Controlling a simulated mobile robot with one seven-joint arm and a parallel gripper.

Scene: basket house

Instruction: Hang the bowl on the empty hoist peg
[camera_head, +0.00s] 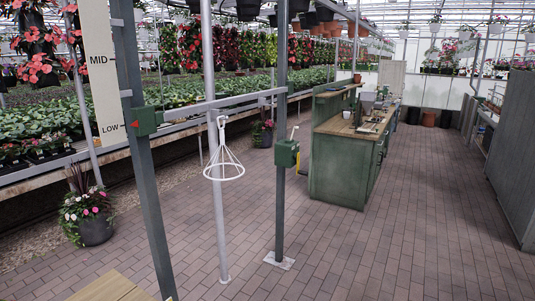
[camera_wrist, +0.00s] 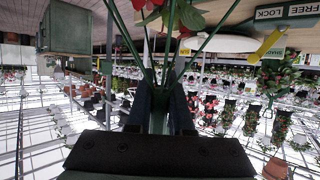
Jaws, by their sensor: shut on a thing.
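In the wrist view my gripper (camera_wrist: 160,100) is shut where several thin green hanger strands (camera_wrist: 127,38) come together between its dark fingers. Red flowers and leaves (camera_wrist: 178,14) show among the strands at the top edge; the bowl itself is not clearly seen. My gripper is out of the head view. There, the hoist frame has a left post (camera_head: 142,150) and a right post (camera_head: 281,130) joined by a grey crossbar (camera_head: 205,107). An open white wire hanger with a ring (camera_head: 223,170) hangs near the crossbar. I cannot make out the empty peg.
A scale board (camera_head: 103,75) reads MID and LOW, with a red pointer (camera_head: 135,124) by LOW. A green workbench (camera_head: 340,160) stands behind the right post. A potted plant (camera_head: 92,222) stands at left. Brick floor (camera_head: 420,245) is clear at right. A FREE/LOCK sign (camera_wrist: 290,12) shows in the wrist view.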

